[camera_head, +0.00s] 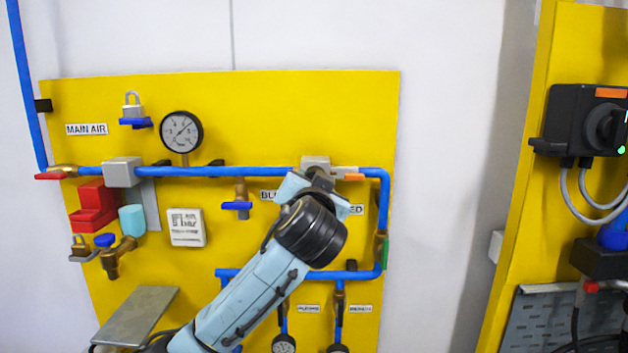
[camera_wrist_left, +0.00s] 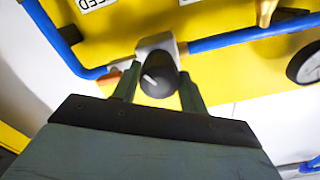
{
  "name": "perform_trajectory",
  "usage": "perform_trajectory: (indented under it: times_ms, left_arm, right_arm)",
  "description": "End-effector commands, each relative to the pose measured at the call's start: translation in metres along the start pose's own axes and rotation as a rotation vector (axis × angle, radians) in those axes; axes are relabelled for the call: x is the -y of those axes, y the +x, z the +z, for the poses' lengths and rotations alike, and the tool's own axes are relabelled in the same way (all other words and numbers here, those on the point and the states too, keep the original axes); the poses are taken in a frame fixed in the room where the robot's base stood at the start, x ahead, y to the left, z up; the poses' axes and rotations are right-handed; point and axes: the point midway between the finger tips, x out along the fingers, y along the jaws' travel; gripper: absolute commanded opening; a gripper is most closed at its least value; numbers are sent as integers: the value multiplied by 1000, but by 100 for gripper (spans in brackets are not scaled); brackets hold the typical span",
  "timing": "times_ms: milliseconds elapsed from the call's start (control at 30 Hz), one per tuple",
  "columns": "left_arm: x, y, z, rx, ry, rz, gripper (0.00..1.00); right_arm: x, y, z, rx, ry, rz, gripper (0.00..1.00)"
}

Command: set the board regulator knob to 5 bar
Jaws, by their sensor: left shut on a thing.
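The regulator is a pale block on the blue pipe at the upper right of the yellow board (camera_head: 260,110). Its body (camera_head: 315,162) shows just above my left gripper in the head view, and it also shows in the left wrist view (camera_wrist_left: 154,42). The black round knob (camera_wrist_left: 160,78) has a light pointer mark on its face. My left gripper (camera_wrist_left: 160,92) is shut on the knob, one finger on each side. In the head view my wrist and gripper largely hide the knob. A round gauge (camera_head: 181,132) with a white dial stands at the upper left; its reading is too small to tell.
Blue pipe (camera_head: 240,171) runs across the board and down its right side. Two small gauges, one of them at the lower edge (camera_head: 284,344), sit below my arm. A second yellow panel (camera_head: 540,75) with a black switch box (camera_head: 580,122) stands at the right.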

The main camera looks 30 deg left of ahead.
Motion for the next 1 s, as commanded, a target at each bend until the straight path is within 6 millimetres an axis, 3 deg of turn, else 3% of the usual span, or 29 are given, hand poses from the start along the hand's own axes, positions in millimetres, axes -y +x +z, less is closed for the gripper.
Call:
perform_trajectory:
  times_ms: [500,533,700,1000]
  left_arm:
    - [1,0,-1,-4,27,-2,20]
    - [1,0,-1,-4,27,-2,44]
    - [1,0,-1,-3,27,-1,64]
    - [0,-2,0,-2,27,0,64]
  right_arm:
    - [0,-2,0,0,0,1,33]
    - [-1,-2,0,0,0,1,33]
    - [-1,-2,0,0,-1,1,33]
    - [-2,-2,0,1,-1,2,33]
